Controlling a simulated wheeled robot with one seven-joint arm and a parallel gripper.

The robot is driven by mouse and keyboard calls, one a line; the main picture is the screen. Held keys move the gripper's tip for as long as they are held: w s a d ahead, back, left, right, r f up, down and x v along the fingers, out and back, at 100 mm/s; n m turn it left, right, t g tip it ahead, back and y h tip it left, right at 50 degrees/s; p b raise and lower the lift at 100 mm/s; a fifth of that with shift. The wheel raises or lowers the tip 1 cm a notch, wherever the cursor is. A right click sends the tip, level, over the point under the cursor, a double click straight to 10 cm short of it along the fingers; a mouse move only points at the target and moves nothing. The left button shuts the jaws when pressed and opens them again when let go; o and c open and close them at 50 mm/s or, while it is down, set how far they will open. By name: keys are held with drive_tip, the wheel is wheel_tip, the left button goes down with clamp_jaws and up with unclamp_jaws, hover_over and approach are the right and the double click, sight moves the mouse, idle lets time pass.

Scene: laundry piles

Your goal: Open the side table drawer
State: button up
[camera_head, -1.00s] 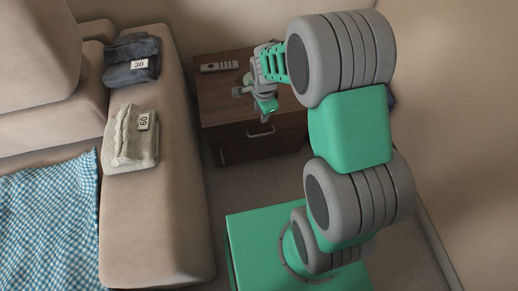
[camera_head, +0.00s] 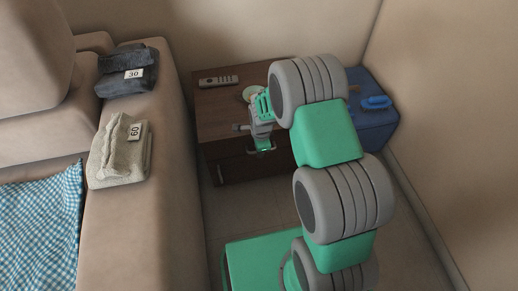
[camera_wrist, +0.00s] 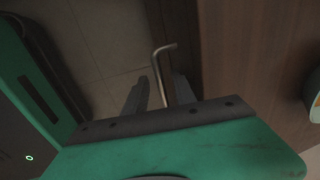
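The brown side table (camera_head: 222,112) stands against the back wall in the head view. Its drawer front (camera_head: 228,168) looks closed, partly hidden by my arm. My gripper (camera_head: 262,150) is at the drawer front. In the wrist view, the metal handle (camera_wrist: 158,68) runs between the two fingers of my gripper (camera_wrist: 160,92), with a visible gap to the fingers. The gripper is open around the handle. The wooden table top also shows in the wrist view (camera_wrist: 260,60).
A remote (camera_head: 219,81) and a pale round item (camera_head: 251,93) lie on the table top. A blue box (camera_head: 372,118) stands right of the table.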

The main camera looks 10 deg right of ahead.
clamp_jaws()
idle(1.2)
